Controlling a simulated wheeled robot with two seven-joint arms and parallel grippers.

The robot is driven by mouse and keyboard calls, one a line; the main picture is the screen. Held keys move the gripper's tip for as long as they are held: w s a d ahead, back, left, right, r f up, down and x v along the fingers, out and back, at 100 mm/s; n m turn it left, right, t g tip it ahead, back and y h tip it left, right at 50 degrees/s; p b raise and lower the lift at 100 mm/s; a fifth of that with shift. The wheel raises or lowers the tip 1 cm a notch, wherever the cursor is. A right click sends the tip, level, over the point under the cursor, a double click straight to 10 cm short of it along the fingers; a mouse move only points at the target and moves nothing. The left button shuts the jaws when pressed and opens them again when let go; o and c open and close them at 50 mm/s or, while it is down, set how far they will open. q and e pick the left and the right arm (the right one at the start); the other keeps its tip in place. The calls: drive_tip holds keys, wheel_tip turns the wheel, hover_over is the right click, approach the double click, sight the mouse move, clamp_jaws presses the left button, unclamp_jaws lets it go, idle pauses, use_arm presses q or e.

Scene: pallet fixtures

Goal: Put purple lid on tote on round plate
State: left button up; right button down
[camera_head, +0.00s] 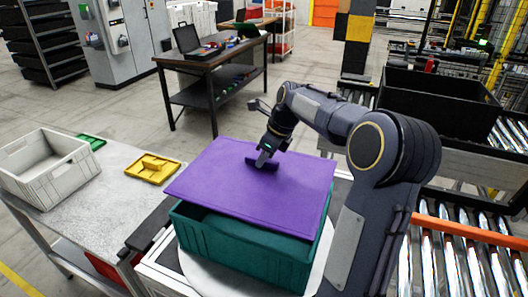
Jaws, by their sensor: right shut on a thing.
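The purple lid (231,188) is a flat panel with a small dark handle (262,163) on top. It lies over the teal tote (240,248), slightly skewed, with its left corner sticking out past the rim. The tote stands on the round white plate (197,277), which shows around its lower edge. My right gripper (262,160) comes down from the upper right and is shut on the lid's handle. My left gripper is not in view.
A grey table (110,200) at the left carries a white crate (50,172), a yellow tray (153,168) and a green item (91,141). A black bin (436,106) sits on a conveyor at the right. A workbench (205,62) stands behind. Roller conveyors (470,262) run at the lower right.

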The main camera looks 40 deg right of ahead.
sight(265, 167)
drive_tip(key=shift+s+a+f, duration=0.1)
drive_tip(key=shift+f, duration=0.15)
drive_tip(key=shift+f+b, duration=0.3)
drive_tip(key=shift+b, duration=0.3)
wheel_tip(265, 167, down, 3)
drive_tip(key=b, duration=0.3)
drive_tip(key=shift+f+b, duration=0.35)
drive_tip(key=shift+f, duration=0.5)
drive_tip(key=shift+p, duration=0.6)
drive_tip(key=shift+f+b, duration=0.3)
drive_tip(key=shift+f, duration=0.45)
idle(0.6)
drive_tip(key=c, duration=1.3)
unclamp_jaws()
